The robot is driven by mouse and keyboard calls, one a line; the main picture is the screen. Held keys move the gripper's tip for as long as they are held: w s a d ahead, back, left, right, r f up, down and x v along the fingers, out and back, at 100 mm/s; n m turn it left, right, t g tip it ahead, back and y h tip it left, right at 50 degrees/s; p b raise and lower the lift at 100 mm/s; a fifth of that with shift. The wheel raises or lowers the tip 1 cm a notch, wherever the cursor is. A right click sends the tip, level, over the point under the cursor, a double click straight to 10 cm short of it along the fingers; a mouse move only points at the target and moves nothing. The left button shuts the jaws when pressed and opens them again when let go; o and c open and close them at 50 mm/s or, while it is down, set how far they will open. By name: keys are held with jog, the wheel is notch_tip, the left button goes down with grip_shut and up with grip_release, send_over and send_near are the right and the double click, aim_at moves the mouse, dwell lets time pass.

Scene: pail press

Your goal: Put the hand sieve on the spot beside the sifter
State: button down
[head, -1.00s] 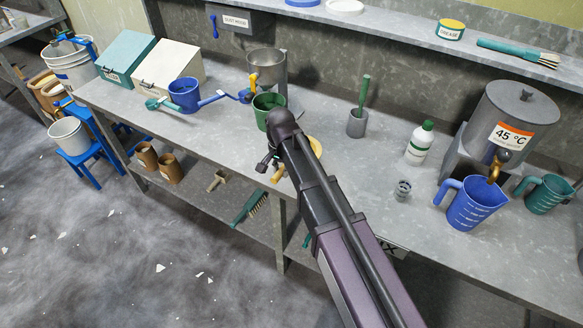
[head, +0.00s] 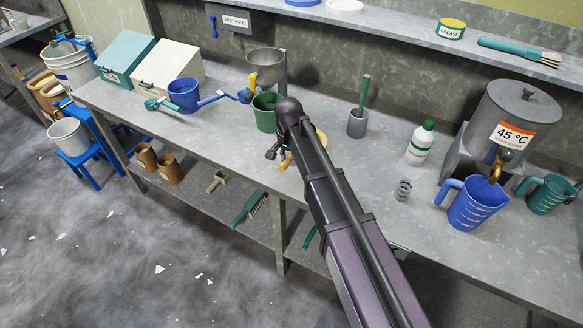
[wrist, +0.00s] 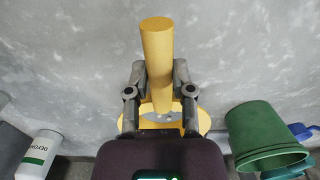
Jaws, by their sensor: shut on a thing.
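The hand sieve (wrist: 157,55) is yellow, with a thick round handle and a round rim partly hidden behind my gripper. My gripper (wrist: 160,85) is shut on its handle. In the head view, the sieve's handle (head: 286,162) shows below my gripper (head: 278,153), and my arm hides most of the rest. The sifter (head: 266,62) is a metal hopper with a blue crank, standing at the back of the bench left of my gripper. I cannot make out a marked spot beside it.
A green pail (head: 266,112) stands under the sifter, close to my gripper; it also shows in the wrist view (wrist: 262,135). A blue mug (head: 184,93) and teal scoop (head: 160,104) are further left. A grey cup (head: 357,123) and white bottle (head: 420,143) stand right.

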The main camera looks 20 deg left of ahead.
jog(key=shift+s+f+b, duration=0.1)
jog(key=shift+f+b, duration=1.15)
jog(key=shift+f, duration=0.4)
jog(key=shift+c, duration=2.4)
grip_release()
jog(key=shift+r, duration=0.25)
notch_tip(320, 180, up, 12)
jog(key=p, duration=1.2)
jog(key=shift+f, duration=0.15)
jog(key=shift+w+d, duration=0.15)
jog(key=shift+w, duration=0.05)
